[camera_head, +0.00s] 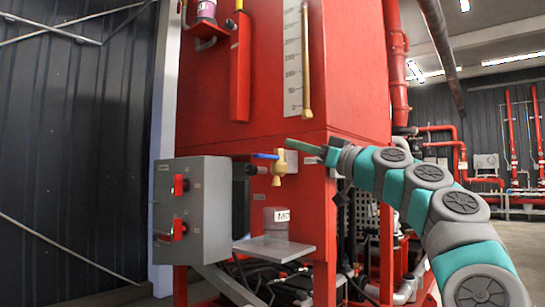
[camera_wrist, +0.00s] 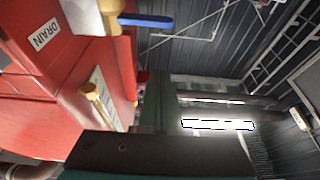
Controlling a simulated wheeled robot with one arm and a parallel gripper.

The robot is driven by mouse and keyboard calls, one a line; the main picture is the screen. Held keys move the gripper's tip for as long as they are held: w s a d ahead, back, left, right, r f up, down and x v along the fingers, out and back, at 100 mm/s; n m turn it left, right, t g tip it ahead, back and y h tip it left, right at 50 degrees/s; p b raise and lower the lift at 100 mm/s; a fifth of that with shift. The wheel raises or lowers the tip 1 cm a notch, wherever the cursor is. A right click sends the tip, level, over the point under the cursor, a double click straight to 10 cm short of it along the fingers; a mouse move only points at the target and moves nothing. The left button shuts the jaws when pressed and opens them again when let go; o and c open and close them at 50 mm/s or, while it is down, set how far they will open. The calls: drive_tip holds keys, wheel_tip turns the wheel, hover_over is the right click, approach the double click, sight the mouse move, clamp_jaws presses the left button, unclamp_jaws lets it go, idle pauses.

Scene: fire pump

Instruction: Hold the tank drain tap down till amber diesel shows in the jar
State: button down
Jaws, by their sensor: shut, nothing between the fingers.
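The brass drain tap (camera_head: 279,170) sticks out from the red tank, its blue lever (camera_head: 265,156) lying about level and pointing left. The tap (camera_wrist: 92,16) and blue lever (camera_wrist: 145,20) also show at the top of the wrist view. My gripper (camera_head: 291,143) is shut and empty, with its dark green fingers pointing left, just above and right of the tap. The fingers (camera_wrist: 158,95) appear apart from the lever in the wrist view. A grey jar (camera_head: 277,228) with a white label stands below the tap. I see no amber in it.
The jar stands on a grey shelf (camera_head: 290,251). A grey control box (camera_head: 205,215) with two red switches is left of the tap. The red tank (camera_head: 275,105) carries a brass-edged gauge (camera_head: 306,70). A DRAIN label (camera_wrist: 46,34) shows in the wrist view.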

drive_tip(key=shift+d, duration=0.1)
idle(0.3)
wheel_tip(320, 180, up, 4)
drive_tip(key=f+p, duration=0.1)
drive_tip(key=p, duration=0.5)
hover_over(266, 156)
drive_tip(key=s, duration=0.1)
drive_tip(key=shift+s+d+f+b, duration=0.1)
drive_tip(key=shift+s+f+b, duration=0.05)
drive_tip(key=shift+f+b, duration=0.65)
drive_tip(key=shift+s+d+f+b, duration=0.1)
drive_tip(key=shift+f+b, duration=0.4)
drive_tip(key=shift+f, duration=0.55)
